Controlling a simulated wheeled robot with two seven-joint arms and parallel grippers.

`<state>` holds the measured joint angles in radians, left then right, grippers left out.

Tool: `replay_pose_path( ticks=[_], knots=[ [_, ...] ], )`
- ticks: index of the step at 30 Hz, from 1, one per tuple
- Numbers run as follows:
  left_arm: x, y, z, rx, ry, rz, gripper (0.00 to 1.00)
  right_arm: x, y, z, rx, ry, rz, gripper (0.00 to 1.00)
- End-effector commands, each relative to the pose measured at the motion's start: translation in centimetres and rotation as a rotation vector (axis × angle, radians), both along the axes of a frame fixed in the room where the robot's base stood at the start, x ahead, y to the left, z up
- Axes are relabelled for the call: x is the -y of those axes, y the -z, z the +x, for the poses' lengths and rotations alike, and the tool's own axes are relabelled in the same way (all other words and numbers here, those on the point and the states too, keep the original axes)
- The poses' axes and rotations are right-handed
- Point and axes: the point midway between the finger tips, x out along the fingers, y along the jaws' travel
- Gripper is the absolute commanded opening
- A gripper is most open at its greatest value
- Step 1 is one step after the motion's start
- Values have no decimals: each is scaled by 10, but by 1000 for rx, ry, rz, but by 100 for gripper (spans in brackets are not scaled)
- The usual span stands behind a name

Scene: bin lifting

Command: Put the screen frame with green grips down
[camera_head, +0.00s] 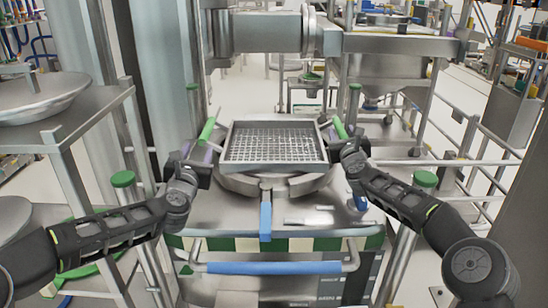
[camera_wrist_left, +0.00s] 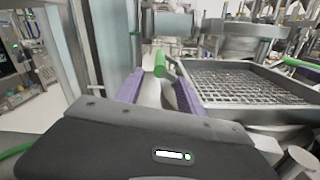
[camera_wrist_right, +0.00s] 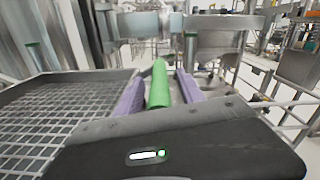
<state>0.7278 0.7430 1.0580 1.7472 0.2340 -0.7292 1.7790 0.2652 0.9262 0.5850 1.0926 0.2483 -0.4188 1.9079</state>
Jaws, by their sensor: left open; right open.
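The screen frame (camera_head: 274,162) is a square metal tray with a mesh floor. In the head view it sits level on the round metal support in the middle. Its left green grip (camera_head: 207,129) and right green grip (camera_head: 339,127) stick out at its sides. My left gripper (camera_head: 203,150) is open at the left grip; in the left wrist view its purple fingers stand either side of that grip (camera_wrist_left: 160,64). My right gripper (camera_head: 343,140) is open at the right grip; in the right wrist view its purple fingers stand either side of that grip (camera_wrist_right: 159,85). The frame's underside is hidden.
The round metal support (camera_head: 241,186) is under the frame, with a blue-handled lever (camera_head: 265,220) at its front. A blue rail (camera_head: 275,267) runs across the front. Green-capped posts (camera_head: 123,179) stand at both sides. A thick metal arm (camera_head: 265,32) spans behind the frame.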

Motion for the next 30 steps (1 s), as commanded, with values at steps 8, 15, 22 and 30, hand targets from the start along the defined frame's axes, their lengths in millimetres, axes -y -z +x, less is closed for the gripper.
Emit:
replay_pose_path(
  ticks=[8,15,22,30],
  knots=[
    [0,0,0,0,0,0,45,2,0,-9,-2,1,1,45],
    [0,0,0,0,0,0,45,2,0,-40,-1,0,-1,45],
    [0,0,0,0,0,0,45,2,0,-83,-1,1,-3,45],
    [0,0,0,0,0,0,45,0,0,-116,0,-1,-1,45]
  ],
)
